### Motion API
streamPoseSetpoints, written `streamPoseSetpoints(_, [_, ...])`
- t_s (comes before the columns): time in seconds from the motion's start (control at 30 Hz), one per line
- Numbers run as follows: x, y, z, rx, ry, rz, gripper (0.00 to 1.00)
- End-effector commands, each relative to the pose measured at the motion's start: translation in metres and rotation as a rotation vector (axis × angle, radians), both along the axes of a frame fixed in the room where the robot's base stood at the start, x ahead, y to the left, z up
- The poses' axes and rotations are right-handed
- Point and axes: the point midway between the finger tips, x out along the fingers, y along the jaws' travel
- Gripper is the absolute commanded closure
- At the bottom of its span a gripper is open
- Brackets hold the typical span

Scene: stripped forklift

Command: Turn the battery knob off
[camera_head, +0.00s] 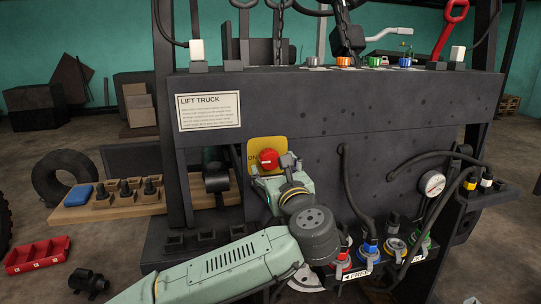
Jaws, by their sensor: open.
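The battery knob (268,159) is a round red knob on a yellow plate (253,146) on the dark front of the forklift. The letters "ON" show at the plate's left; the rest of its lettering is hidden. My gripper (290,160) is at the lower right of the knob, close to it in the picture. Its jaws are open, small and partly hidden by my wrist. I cannot tell whether a finger touches the knob. My pale green arm comes in from the bottom and covers the area below the plate.
A "LIFT TRUCK" sign (209,111) is above left of the knob. Hoses and coloured connectors (369,248) are at the lower right, beside a gauge (432,184). A wooden shelf (110,206) juts out at left. A red bin (38,255) lies on the floor.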

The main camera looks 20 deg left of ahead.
Motion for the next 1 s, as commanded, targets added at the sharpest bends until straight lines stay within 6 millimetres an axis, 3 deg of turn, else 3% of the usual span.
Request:
streamPoseSetpoints(0.1, [0.017,0.012,0.002,-0.002,0.001,0.001,0.37])
streamPoseSetpoints(0.3, [0.033,0.022,0.001,-0.002,-0.002,-0.001,0.37])
streamPoseSetpoints(0.63, [0.036,0.023,0.000,-0.002,-0.003,-0.003,0.37])
streamPoseSetpoints(1.0, [0.035,0.023,0.000,-0.002,-0.003,-0.003,0.62])
